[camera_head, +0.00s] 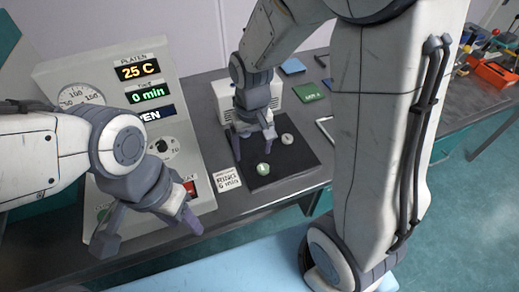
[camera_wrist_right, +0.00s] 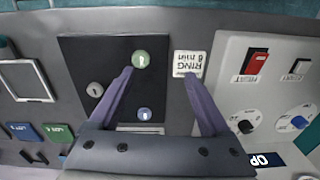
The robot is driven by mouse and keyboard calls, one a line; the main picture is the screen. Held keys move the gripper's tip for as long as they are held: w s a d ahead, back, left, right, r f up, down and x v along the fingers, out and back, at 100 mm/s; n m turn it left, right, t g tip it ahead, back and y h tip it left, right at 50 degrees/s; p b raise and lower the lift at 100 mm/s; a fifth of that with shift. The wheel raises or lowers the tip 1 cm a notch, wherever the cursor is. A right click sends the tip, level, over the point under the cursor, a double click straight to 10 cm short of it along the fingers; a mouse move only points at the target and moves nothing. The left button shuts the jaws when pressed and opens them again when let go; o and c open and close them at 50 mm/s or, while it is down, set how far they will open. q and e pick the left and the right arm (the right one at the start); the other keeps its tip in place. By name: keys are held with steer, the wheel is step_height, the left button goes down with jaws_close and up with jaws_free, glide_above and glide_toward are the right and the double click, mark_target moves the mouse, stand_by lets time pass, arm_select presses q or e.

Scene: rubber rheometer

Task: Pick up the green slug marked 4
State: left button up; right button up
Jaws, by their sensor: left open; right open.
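A round green slug (camera_head: 263,169) lies on a black mat (camera_head: 290,168) on the bench. In the right wrist view the green slug (camera_wrist_right: 140,59) sits near the mat's edge beside the white card; its mark is too small to read. My right gripper (camera_head: 255,137) points down over the mat, open and empty, behind the slug. In its wrist view the right gripper (camera_wrist_right: 158,76) has one fingertip close to the slug, and the slug is not between the fingers. My left gripper (camera_head: 147,235) is open and empty in front of the machine.
A grey slug (camera_head: 287,138) and a blue slug (camera_wrist_right: 145,113) also lie on the mat. A white "RING 6 min" card (camera_head: 225,179) lies beside it. The control panel (camera_head: 185,135) stands left. Green (camera_head: 308,91) and blue (camera_head: 292,66) lot pieces lie behind.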

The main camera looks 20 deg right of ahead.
steer(key=w+d+f+m, duration=0.1)
steer(key=w+d+m, duration=0.1)
steer(key=d, duration=0.2)
glide_above(263, 168)
step_height(263, 168, down, 5)
steer(key=shift+w+f+p, duration=0.1)
steer(key=shift+w+p, duration=0.05)
steer(key=shift+p, duration=0.15)
steer(key=f+p, duration=0.1)
steer(key=f, duration=0.3)
steer(key=shift+s+f, duration=0.2)
steer(key=shift+f, duration=0.6)
arm_select(q)
step_height(263, 168, up, 2)
steer(key=shift+r, duration=0.15)
arm_select(e)
jaws_close()
